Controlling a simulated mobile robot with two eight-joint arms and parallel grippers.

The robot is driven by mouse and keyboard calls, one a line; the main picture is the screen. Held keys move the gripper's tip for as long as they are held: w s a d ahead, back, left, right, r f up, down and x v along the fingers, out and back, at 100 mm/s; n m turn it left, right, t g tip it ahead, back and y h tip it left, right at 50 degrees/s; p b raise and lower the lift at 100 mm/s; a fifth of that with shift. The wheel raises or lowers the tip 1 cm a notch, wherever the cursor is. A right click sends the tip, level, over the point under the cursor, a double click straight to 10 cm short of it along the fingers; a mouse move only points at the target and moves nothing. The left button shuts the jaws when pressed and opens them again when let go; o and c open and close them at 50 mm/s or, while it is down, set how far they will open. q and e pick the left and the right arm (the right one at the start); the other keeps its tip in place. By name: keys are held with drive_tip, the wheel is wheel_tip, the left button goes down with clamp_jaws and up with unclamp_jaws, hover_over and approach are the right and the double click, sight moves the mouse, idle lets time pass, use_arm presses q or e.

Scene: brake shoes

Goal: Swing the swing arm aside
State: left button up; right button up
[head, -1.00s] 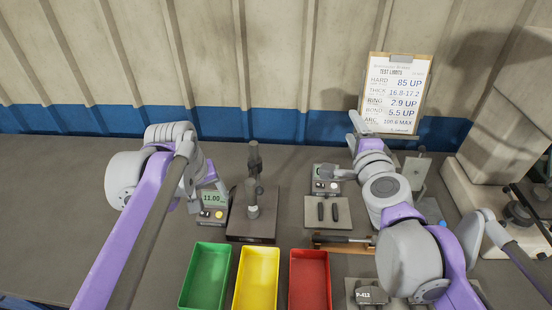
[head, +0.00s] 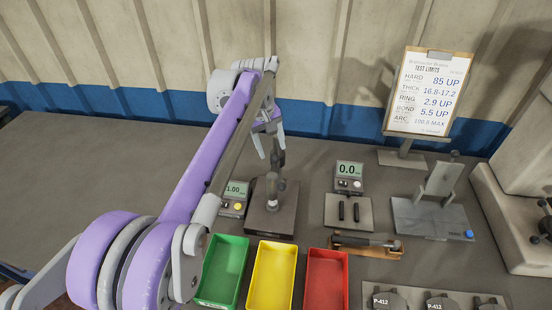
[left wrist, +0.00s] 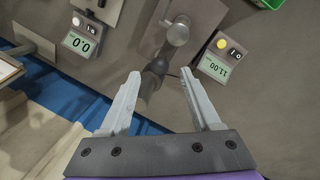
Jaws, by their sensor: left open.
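The swing arm (head: 279,160) is a dark, jointed piece on an upright post that stands on a dark square base (head: 262,222). In the left wrist view, its dark end (left wrist: 153,76) shows between my fingertips, and a grey round part (left wrist: 178,32) lies beyond it. My left gripper (head: 270,148) is open and empty at the top of the swing arm, with its fingers pointing down. It also shows in the left wrist view (left wrist: 160,76). I cannot tell whether a finger touches the arm. My right gripper is out of view.
Green (head: 222,270), yellow (head: 271,275) and red (head: 327,280) bins stand in front. A 0.0 meter (head: 349,176) and a grey fixture (head: 433,215) are to the right. The bench's left side is clear.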

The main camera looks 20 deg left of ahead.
sight(274, 155)
use_arm(q)
drive_tip(key=f, duration=0.3)
drive_tip(key=w+f, duration=0.1)
drive_tip(key=f, duration=0.1)
drive_tip(key=shift+d+f, duration=0.15)
drive_tip(key=shift+d, duration=0.2)
clamp_jaws()
idle(1.1)
